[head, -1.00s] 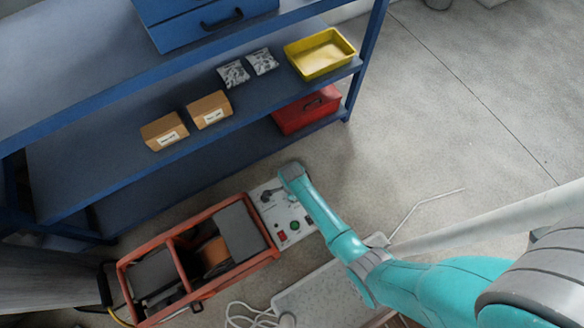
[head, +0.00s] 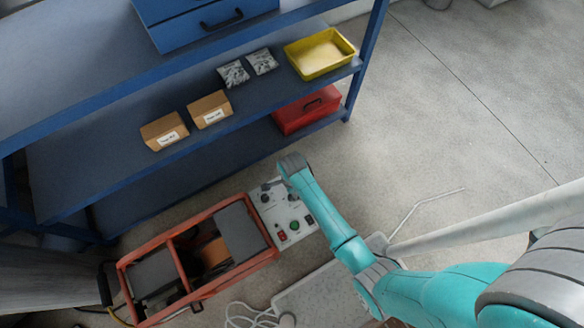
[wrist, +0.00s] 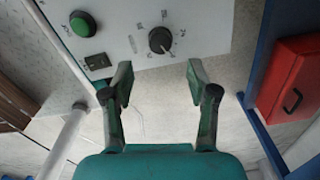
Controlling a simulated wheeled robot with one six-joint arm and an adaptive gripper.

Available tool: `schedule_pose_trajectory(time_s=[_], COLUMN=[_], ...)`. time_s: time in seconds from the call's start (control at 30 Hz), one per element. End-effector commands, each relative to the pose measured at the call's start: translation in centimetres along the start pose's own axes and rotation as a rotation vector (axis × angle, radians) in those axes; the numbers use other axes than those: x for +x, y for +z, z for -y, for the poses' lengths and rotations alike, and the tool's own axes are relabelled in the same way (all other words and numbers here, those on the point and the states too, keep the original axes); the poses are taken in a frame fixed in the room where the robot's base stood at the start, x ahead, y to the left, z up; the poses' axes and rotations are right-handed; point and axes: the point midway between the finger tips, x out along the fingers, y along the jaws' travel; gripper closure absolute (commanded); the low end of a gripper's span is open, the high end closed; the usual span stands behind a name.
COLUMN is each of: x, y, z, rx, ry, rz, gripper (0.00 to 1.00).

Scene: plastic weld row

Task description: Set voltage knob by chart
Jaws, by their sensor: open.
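The control panel (head: 284,226) is a pale plate on the end of the orange-framed machine (head: 197,255). In the wrist view the black voltage knob (wrist: 160,40) has a light pointer line and faint markings around it, too small to read. A green button (wrist: 83,24) and a dark socket or switch (wrist: 97,62) sit to its left on the panel. My gripper (wrist: 158,84) is open and empty, its fingers apart below the knob in the picture, not touching it. In the head view my arm's end covers part of the panel. No chart can be made out.
A blue shelf rack (head: 120,210) stands behind the machine, with cardboard boxes (head: 209,109), a yellow bin (head: 319,53) and a red box (head: 306,110). A white cable (head: 250,316) lies on the floor. The floor at right is mostly clear.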

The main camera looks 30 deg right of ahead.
Motion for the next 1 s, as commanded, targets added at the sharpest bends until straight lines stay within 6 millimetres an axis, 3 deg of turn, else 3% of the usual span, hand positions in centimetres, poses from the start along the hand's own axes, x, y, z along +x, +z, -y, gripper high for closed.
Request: schedule_pose_trajectory(time_s=[0.1, 0.3, 1.0], x=[-2.2, -4.2, -4.7], y=[0.0, 0.0, 0.0], z=[0.1, 0.0, 0.0], rx=[0.0, 0.0, -0.001], ry=[-0.004, -0.001, -0.001], rz=[0.001, 0.0, 0.0], gripper=[0.41, 0.41, 0.41])
